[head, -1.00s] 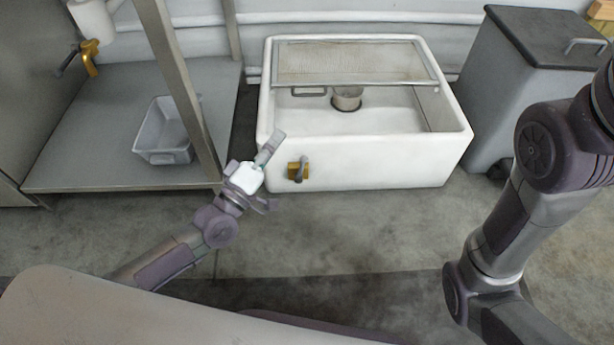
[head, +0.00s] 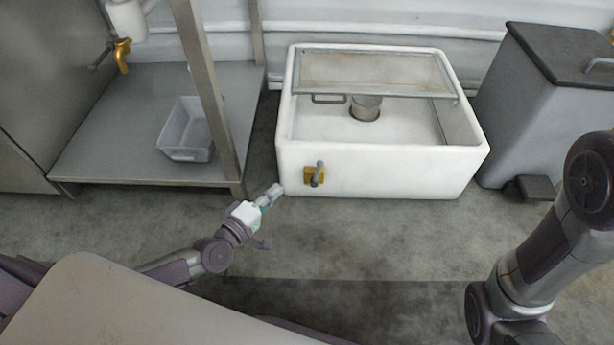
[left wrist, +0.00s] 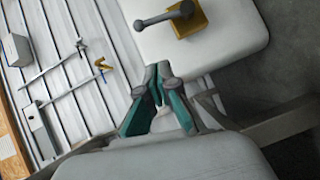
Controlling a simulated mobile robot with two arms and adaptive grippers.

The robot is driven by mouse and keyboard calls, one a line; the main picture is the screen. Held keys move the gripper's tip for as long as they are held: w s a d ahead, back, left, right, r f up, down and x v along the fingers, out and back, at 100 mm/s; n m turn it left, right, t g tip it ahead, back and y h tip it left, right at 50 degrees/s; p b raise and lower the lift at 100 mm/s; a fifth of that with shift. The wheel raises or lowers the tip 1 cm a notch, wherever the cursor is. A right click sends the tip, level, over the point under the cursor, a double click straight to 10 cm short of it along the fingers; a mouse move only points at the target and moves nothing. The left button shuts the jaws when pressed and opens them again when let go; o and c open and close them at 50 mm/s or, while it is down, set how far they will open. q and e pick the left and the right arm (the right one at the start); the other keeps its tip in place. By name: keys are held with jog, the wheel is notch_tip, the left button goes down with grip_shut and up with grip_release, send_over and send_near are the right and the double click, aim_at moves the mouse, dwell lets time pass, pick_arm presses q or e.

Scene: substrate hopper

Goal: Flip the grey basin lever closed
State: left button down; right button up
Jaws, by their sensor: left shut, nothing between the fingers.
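The grey basin lever (head: 317,174) is a short bar with a round knob, on a gold mount (head: 308,174) low on the front of the white basin (head: 390,172). In the head view it stands roughly upright. My left gripper (head: 274,191) is shut and empty, left of and slightly below the lever, near the basin's lower left corner. The left wrist view shows the lever (left wrist: 166,16) and its gold mount (left wrist: 188,25) at the top, beyond and apart from the shut fingertips (left wrist: 160,70). My right gripper is out of view.
A metal mesh screen (head: 372,74) lies across the back of the basin. At left, a shelf (head: 105,120) holds a grey tub (head: 186,130) below a gold valve (head: 122,54). A grey bin (head: 535,110) stands right. The floor before the basin is open.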

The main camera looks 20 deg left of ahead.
aim_at(317, 174)
pick_arm(q)
jog(key=w+d+f+b, duration=0.1)
jog(key=w+d+b, duration=0.1)
jog(key=w+d, duration=0.3)
jog(key=shift+a+b+x, duration=0.25)
jog(key=shift+b+x, duration=0.1)
jog(key=shift+x, duration=1.65)
jog(key=shift+w, duration=0.1)
